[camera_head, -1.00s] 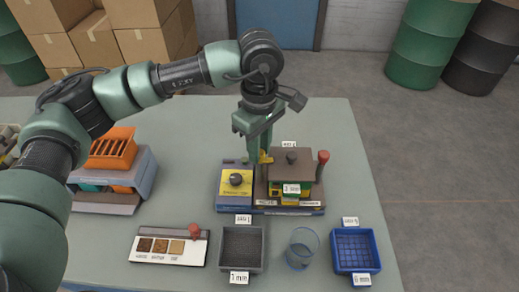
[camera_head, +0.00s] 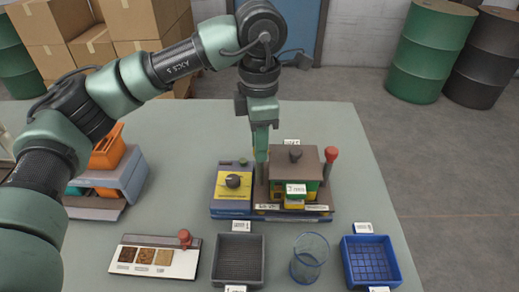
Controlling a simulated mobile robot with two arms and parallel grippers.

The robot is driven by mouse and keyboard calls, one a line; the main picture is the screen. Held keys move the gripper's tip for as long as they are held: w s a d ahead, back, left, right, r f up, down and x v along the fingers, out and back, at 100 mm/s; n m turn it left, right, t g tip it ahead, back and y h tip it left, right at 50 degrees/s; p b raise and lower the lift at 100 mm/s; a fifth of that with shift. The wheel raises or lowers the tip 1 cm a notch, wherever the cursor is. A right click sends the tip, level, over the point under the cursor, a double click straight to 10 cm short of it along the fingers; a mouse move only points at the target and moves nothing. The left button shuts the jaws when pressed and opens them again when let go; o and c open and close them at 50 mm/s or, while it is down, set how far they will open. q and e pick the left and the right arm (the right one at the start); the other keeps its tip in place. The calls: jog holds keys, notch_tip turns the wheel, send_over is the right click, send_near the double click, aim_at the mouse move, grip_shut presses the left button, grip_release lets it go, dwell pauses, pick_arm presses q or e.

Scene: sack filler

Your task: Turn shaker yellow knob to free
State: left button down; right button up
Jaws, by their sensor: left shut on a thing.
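The shaker (camera_head: 308,162) stands in the middle right of the table, with a brown lid, green and yellow layers and a red-tipped lever (camera_head: 331,156) on its right. My left gripper (camera_head: 262,176) points down at the shaker's left edge, seen edge-on with its fingers overlapping. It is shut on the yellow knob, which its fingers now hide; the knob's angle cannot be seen. A control box (camera_head: 232,190) with a yellow face and a black dial stands just left of the fingers. My right gripper is not in view.
In front stand a sample board (camera_head: 190,262), a grey sieve tray (camera_head: 240,237), a clear beaker (camera_head: 309,258) and a blue sieve tray (camera_head: 370,241). A grey rack with orange parts (camera_head: 135,180) is at left. The table behind the shaker is clear.

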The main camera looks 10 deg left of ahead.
pick_arm(q)
jog(key=shift+n+b, duration=0.75)
jog(key=shift+n, duration=0.95)
jog(key=shift+r, duration=0.1)
jog(key=c, duration=1.2)
grip_release()
jog(key=shift+o, duration=0.2)
jog(key=shift+r, duration=3.85)
